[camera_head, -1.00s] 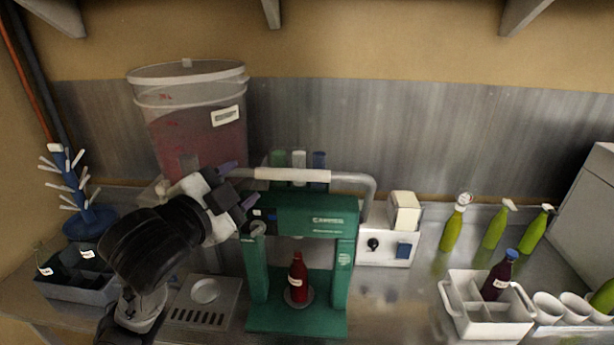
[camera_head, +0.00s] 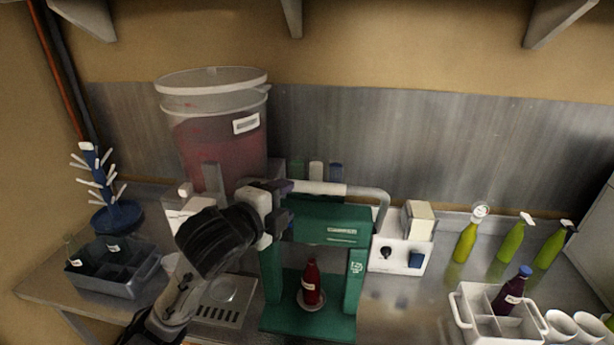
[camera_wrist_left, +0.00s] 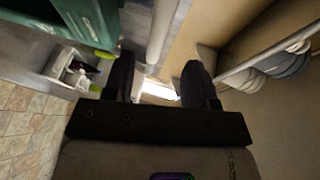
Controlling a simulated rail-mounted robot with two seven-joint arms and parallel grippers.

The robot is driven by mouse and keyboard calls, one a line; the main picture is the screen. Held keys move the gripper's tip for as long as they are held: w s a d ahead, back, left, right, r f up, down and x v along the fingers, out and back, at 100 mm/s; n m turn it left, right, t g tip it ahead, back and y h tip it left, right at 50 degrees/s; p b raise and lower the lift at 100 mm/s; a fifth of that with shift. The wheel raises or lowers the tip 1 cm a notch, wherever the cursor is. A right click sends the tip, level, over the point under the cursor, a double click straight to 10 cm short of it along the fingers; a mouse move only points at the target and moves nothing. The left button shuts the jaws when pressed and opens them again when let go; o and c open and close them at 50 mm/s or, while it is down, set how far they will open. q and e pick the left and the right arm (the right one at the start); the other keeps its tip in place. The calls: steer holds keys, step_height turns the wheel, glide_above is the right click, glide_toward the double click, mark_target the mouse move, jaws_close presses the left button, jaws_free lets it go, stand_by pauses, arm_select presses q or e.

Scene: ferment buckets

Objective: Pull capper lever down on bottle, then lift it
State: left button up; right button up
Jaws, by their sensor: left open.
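The green capper (camera_head: 318,229) stands on the bench, with a dark red bottle (camera_head: 311,283) upright on its base under the head. The capper lever (camera_head: 320,188) is a grey bar with a pale sleeve, running roughly level above the head and bending down at its right end. My left gripper (camera_head: 284,205) is at the lever's left end, with open fingers. Whether it touches the lever I cannot tell. In the left wrist view, the open gripper (camera_wrist_left: 158,84) has a bright pale piece between its fingers, which I cannot identify surely. My right gripper is out of view.
A large red-filled bucket (camera_head: 217,135) stands behind my left arm. A dark crate (camera_head: 113,268) and blue bottle tree (camera_head: 115,215) are at left. A white control box (camera_head: 398,258), green bottles (camera_head: 466,240) and a white carrier (camera_head: 485,325) are at right.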

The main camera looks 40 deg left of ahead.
mark_target(303, 189)
arm_select(q)
steer(key=p+x, duration=0.2)
steer(key=x, duration=0.7)
jaws_close()
stand_by(0.5)
